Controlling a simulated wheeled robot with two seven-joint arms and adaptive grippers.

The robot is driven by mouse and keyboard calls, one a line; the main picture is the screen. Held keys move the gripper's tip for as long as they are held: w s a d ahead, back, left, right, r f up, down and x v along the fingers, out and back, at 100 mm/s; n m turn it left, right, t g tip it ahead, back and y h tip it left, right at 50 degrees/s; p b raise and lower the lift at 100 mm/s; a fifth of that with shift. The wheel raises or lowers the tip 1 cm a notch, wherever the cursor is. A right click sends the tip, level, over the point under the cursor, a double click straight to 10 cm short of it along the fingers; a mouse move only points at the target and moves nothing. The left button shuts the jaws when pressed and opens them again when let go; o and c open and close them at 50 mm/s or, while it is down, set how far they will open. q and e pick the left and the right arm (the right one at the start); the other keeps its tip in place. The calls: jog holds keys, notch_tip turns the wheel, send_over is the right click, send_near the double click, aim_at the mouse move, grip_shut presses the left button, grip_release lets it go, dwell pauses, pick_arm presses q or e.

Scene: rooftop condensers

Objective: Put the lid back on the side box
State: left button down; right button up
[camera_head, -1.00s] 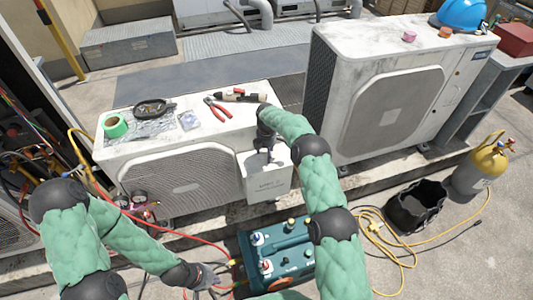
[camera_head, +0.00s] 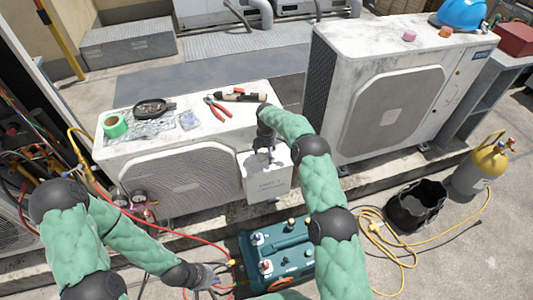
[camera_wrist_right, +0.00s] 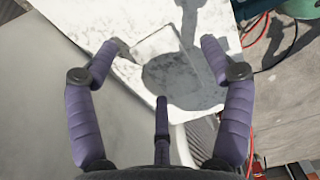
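The side box (camera_head: 266,184) is a white box on the right end of the front of the low white condenser (camera_head: 185,185). My right gripper (camera_head: 269,157) is at its top edge. In the right wrist view its purple fingers (camera_wrist_right: 158,48) are spread wide, with nothing visible clamped between them. A stained white surface (camera_wrist_right: 120,30) with a rectangular outline lies beyond the fingertips, partly in shadow. I cannot tell whether it is the lid or the box itself; no separate lid is clear. My left gripper (camera_head: 206,277) is low, beside the teal pump unit, its fingers too small to read.
The teal unit (camera_head: 285,260) stands on the ground below the box, with red and yellow hoses around it. Pliers (camera_head: 217,107), green tape (camera_head: 115,125) and other tools lie on the condenser top. A black bucket (camera_head: 418,205) and yellow cylinder (camera_head: 482,165) stand right.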

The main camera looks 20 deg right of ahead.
notch_tip(320, 180, up, 12)
dwell(0.8)
pick_arm(q)
jog(key=shift+s, duration=0.1)
pick_arm(e)
jog(key=shift+f, duration=0.1)
